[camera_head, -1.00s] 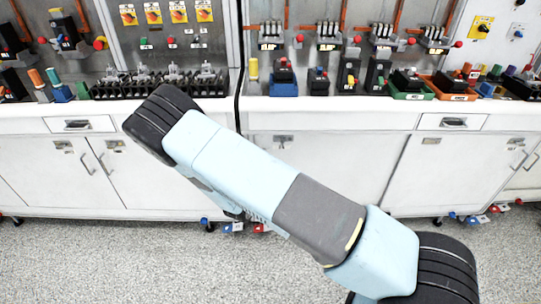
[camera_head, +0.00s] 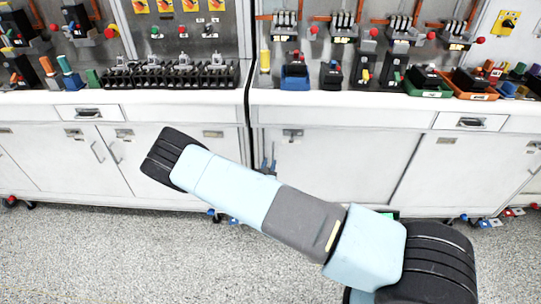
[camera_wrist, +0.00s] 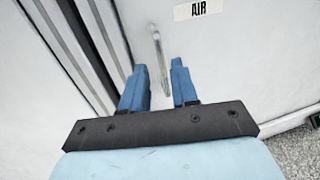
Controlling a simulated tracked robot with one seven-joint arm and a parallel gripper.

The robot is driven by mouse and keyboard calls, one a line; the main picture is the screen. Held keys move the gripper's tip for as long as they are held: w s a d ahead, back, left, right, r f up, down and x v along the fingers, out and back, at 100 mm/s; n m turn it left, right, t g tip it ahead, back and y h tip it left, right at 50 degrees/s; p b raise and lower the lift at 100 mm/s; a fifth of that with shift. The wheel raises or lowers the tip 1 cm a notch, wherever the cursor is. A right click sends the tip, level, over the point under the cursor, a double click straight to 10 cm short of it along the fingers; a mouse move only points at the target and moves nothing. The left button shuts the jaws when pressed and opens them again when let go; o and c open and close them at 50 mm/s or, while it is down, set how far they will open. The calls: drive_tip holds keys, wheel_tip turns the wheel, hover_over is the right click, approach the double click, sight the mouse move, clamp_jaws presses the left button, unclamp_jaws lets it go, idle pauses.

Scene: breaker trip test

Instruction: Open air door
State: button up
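The air door (camera_wrist: 235,70) is a plain white cabinet panel with a white label reading AIR (camera_wrist: 198,9) in the wrist view. Its thin metal handle (camera_wrist: 157,50) runs nearly upright, left of the label. My gripper (camera_wrist: 159,65) has two blue fingers spread apart, and the lower part of the handle shows in the gap between them. I cannot tell whether the fingers touch it or how deep they reach. In the head view my gripper (camera_head: 268,163) is at the left part of a white door (camera_head: 345,165), which looks closed. My arm hides part of that door.
A white counter (camera_head: 340,112) with breakers and switches runs above the doors. More cabinet doors stand to the left (camera_head: 150,150) and right (camera_head: 475,170). The grey floor (camera_head: 120,265) in front is open.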

sight(273, 155)
drive_tip(key=x, duration=0.7)
clamp_jaws()
idle(0.4)
